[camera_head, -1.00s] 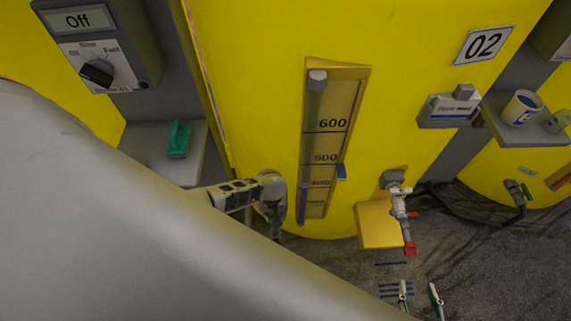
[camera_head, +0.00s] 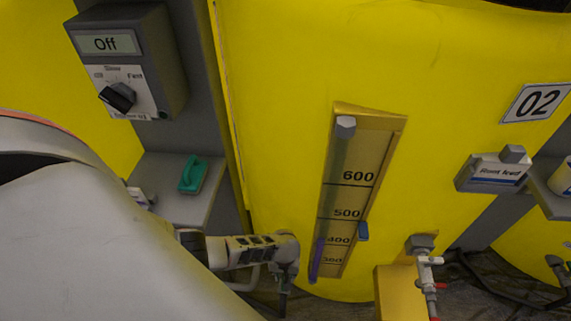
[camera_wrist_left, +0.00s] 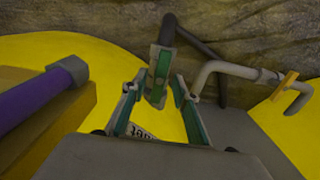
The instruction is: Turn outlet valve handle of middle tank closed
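The middle tank (camera_head: 290,60) is the large yellow one with the "02" plate (camera_head: 539,102). My left gripper (camera_head: 284,296) is low in front of it, just left of the level gauge. In the left wrist view its two green-lined fingers (camera_wrist_left: 157,92) stand open. A grey fitting with a green part, apparently the outlet valve handle (camera_wrist_left: 160,72), shows between and just beyond the fingertips. I cannot tell whether they touch it. In the head view my gripper and arm hide this valve. My right gripper is not in view.
The level gauge (camera_head: 367,170) with a purple tube (camera_wrist_left: 35,103) is close beside my left gripper. A white tap with red handle (camera_head: 427,272) is to the right. A grey pipe (camera_wrist_left: 237,69) and dark hose (camera_wrist_left: 193,40) lie beyond. A shelf (camera_head: 165,165) is at the left.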

